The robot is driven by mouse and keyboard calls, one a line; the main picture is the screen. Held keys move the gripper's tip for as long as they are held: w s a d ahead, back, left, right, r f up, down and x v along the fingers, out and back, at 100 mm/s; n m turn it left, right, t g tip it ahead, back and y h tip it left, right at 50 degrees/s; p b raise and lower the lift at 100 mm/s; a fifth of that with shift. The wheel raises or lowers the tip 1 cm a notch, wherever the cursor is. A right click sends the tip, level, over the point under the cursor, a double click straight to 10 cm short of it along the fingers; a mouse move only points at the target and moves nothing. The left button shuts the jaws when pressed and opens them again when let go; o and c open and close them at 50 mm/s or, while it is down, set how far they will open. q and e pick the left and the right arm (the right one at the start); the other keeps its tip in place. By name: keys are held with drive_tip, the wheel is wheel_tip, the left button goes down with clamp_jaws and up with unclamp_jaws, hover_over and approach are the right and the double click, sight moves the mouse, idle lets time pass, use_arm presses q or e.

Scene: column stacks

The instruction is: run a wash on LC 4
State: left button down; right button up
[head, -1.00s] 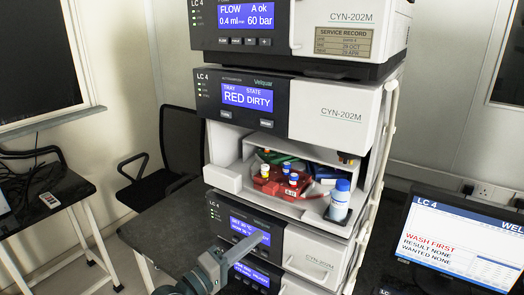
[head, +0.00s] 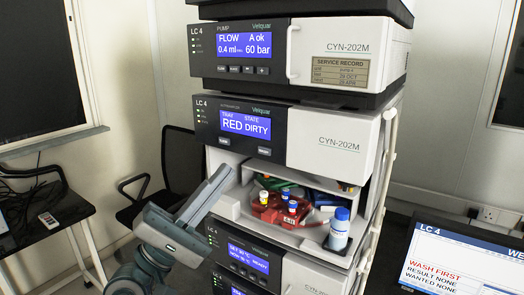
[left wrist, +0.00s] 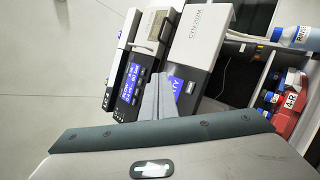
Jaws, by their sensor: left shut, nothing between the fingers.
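The LC 4 autosampler (head: 325,140) is in the middle of the stack; its blue display (head: 245,124) reads tray RED, state DIRTY. Two small buttons sit under the display, a left one (head: 224,141) and a right one (head: 264,152); their labels are too small to read surely. Its open bay holds a red tray (head: 268,212) with several vials, and a blue-capped bottle (head: 339,230) stands at the right. My left gripper (head: 222,172) is shut and empty, left of the bay and below the buttons. In the left wrist view its fingers (left wrist: 158,82) overlap the autosampler's display. My right gripper is not in view.
The LC 4 pump (head: 340,48) above shows 0.4 ml, 60 bar, A ok. More modules (head: 310,275) sit below. A monitor (head: 465,260) at right reads WASH FIRST, RESULT NONE, WANTED NONE. A black chair (head: 185,160) stands behind at left.

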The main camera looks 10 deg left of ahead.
sight(265, 151)
use_arm(q)
drive_tip(key=shift+w, duration=0.1)
idle(0.3)
drive_tip(key=w+d+b, duration=0.2)
drive_tip(key=w+d, duration=0.1)
drive_tip(key=w, duration=0.5)
idle(0.4)
drive_tip(key=shift+w, duration=0.25)
idle(1.8)
drive_tip(key=shift+w+d, duration=0.15)
drive_tip(key=shift+w, duration=0.05)
drive_tip(key=shift+w+d+b, duration=0.15)
drive_tip(key=shift+w+b, duration=0.15)
drive_tip(key=shift+w, duration=0.05)
idle(1.0)
drive_tip(key=shift+s, duration=0.1)
drive_tip(key=shift+s+a+p, duration=0.3)
drive_tip(key=shift+s+p, duration=0.05)
drive_tip(key=shift+s, duration=0.35)
idle(0.3)
